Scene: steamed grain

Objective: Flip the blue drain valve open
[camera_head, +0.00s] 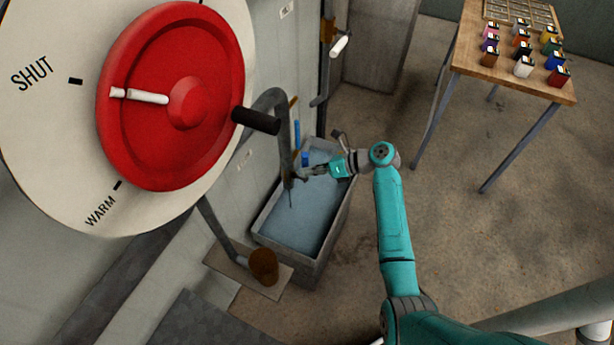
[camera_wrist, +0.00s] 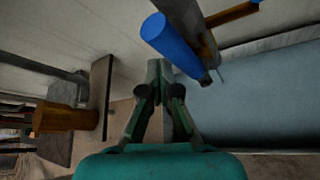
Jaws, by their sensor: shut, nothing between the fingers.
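The blue drain valve handle (camera_head: 297,132) shows in the head view as a small upright blue bar by the wall, above the trough. A thick blue cylinder (camera_wrist: 171,43), which looks like the same handle, lies slanted along a grey pipe in the wrist view. My gripper (camera_head: 306,172) is over the trough, to the right of the grey downpipe and below the blue bar. In the wrist view my gripper (camera_wrist: 159,92) is shut and empty, below the blue cylinder. I see no clear contact between them.
A grey trough (camera_head: 277,205) with bluish water-like contents stands below. A large dial with a red wheel (camera_head: 220,55) and black knob (camera_head: 256,121) fills the upper left. A brown cylinder (camera_head: 264,265) sits near the floor. A wooden table (camera_head: 470,55) with small coloured containers stands at right.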

